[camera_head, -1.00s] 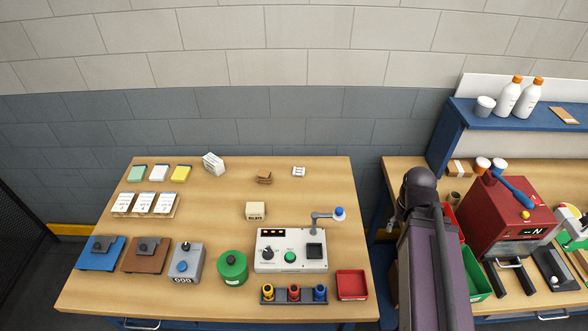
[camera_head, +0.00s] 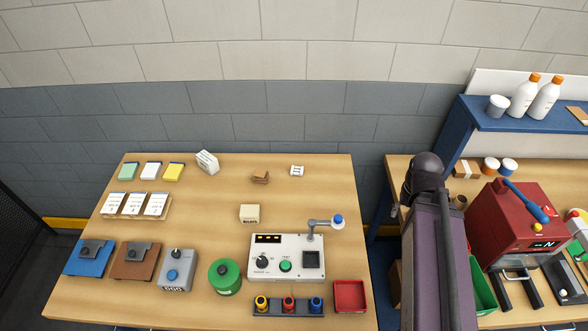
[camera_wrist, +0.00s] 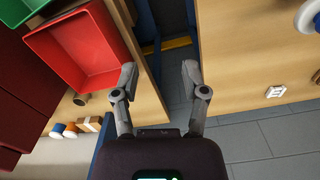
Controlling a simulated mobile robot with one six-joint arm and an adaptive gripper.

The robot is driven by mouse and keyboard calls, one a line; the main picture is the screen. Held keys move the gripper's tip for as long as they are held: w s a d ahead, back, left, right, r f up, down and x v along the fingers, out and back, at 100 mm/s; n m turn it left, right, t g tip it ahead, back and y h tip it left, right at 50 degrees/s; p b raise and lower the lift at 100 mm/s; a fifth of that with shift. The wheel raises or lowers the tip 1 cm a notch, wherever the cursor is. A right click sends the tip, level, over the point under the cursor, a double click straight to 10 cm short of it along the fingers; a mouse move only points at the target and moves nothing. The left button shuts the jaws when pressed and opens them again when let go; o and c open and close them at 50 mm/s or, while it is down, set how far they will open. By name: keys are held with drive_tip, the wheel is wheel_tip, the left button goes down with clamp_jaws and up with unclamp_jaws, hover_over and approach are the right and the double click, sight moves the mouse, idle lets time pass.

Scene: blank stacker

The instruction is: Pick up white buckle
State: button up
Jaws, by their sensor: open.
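A small white piece with dark slots, which looks like the white buckle (camera_head: 297,171), lies near the back right of the left wooden table (camera_head: 210,205). In the wrist view the white buckle (camera_wrist: 276,91) lies near the table edge, to the right of my gripper and apart from it. My gripper (camera_wrist: 160,73) is open and empty, its fingers over the gap between the two tables. In the head view my arm hides its fingers.
A brown block (camera_head: 261,177) lies left of the buckle. A control box (camera_head: 287,258) with a bent lamp-like arm (camera_head: 326,222) stands nearer the front. Red (camera_wrist: 75,45) and green (camera_wrist: 28,10) bins and a red machine (camera_head: 517,222) are on the right table.

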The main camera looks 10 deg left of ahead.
drive_tip(key=shift+d, duration=0.45)
